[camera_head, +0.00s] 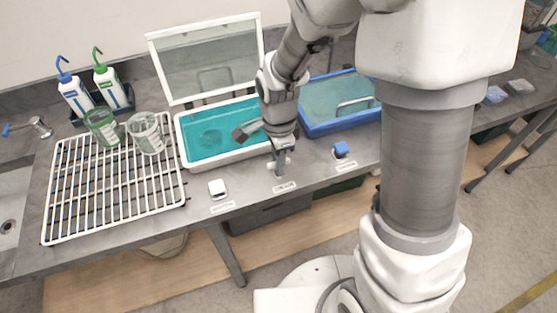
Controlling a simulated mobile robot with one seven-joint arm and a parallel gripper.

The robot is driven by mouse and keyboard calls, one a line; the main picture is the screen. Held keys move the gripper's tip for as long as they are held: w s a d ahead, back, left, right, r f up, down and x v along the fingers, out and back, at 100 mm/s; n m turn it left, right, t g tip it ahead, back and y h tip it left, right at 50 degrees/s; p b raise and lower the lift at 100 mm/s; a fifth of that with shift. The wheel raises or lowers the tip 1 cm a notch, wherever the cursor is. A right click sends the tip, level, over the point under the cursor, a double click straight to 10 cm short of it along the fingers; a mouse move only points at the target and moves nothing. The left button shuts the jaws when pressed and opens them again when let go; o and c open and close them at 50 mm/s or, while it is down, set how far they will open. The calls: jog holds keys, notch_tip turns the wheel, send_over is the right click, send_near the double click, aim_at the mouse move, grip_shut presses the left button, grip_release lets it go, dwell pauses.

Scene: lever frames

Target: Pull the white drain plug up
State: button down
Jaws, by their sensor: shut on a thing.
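My gripper is apart from the white knob. The white basin holds teal liquid, and its clear lid (208,62) stands open behind it.
A blue basin (313,128) stands right of my arm. A white wire rack (112,190) with two glass beakers (146,133) lies at the left. Two wash bottles (75,95) stand behind it. A sink and a tap (40,126) are at the far left.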

dwell(0.4)
jog(key=shift+r+p, duration=0.95)
jog(key=shift+r, duration=0.45)
jog(key=shift+f, duration=0.1)
jog(key=c, duration=0.8)
grip_release()
jog(key=shift+c, duration=0.2)
notch_tip(320, 180, up, 17)
jog(key=p, duration=0.2)
jog(key=shift+r, duration=0.2)
jog(key=shift+d+r, duration=0.1)
